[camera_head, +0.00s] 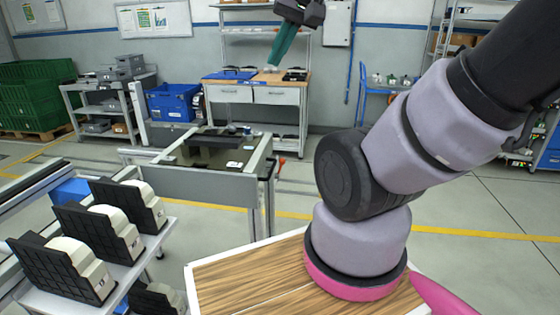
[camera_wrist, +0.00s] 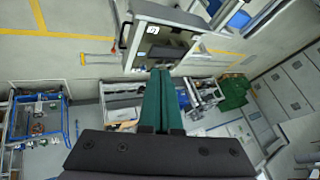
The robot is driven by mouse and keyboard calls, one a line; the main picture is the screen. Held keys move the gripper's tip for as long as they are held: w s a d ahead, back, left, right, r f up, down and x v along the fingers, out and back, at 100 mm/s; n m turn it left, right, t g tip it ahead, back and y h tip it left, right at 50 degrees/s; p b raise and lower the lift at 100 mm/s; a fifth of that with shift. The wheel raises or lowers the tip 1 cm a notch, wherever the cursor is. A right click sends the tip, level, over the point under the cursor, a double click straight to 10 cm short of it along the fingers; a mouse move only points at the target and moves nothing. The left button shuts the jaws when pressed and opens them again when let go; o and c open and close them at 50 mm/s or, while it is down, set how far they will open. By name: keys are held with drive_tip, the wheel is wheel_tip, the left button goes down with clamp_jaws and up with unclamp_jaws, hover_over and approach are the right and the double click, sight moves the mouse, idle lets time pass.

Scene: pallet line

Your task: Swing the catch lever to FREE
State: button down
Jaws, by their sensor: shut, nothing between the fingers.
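A grey-framed line station (camera_head: 200,185) with a dark recessed top stands in the middle of the head view. A small red part (camera_head: 282,161) sticks out at its right side and may be the catch lever; its position and any FREE marking are too small to read. My gripper (camera_head: 271,67) has long green fingers, shut and empty, pointing down at the top of the head view, apart from the station.
A workbench (camera_head: 255,95) with drawers stands at the back wall, a blue crate (camera_head: 174,102) beside it. A rack of black and cream parts (camera_head: 105,225) is at front left. A wood-topped surface (camera_head: 250,280) lies in front. Open floor is right of the station.

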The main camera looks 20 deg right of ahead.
drive_tip(key=w+d+f+n+h, duration=0.2)
drive_tip(key=w+d+f, duration=0.4)
drive_tip(key=w, duration=0.5)
drive_tip(key=w+d+f+n+h, duration=0.1)
drive_tip(key=w+d+f+n, duration=0.2)
drive_tip(key=w+d+f, duration=0.5)
drive_tip(key=n, duration=0.7)
approach(282, 159)
drive_tip(key=s+a+r, duration=0.1)
drive_tip(key=s+r, duration=0.1)
drive_tip(key=shift+s+a+f+g, duration=0.2)
drive_tip(key=shift+f+g, duration=0.05)
drive_tip(key=shift+g, duration=0.05)
drive_tip(key=x, duration=1)
drive_tip(key=shift+a, duration=0.1)
drive_tip(key=shift+r, duration=0.1)
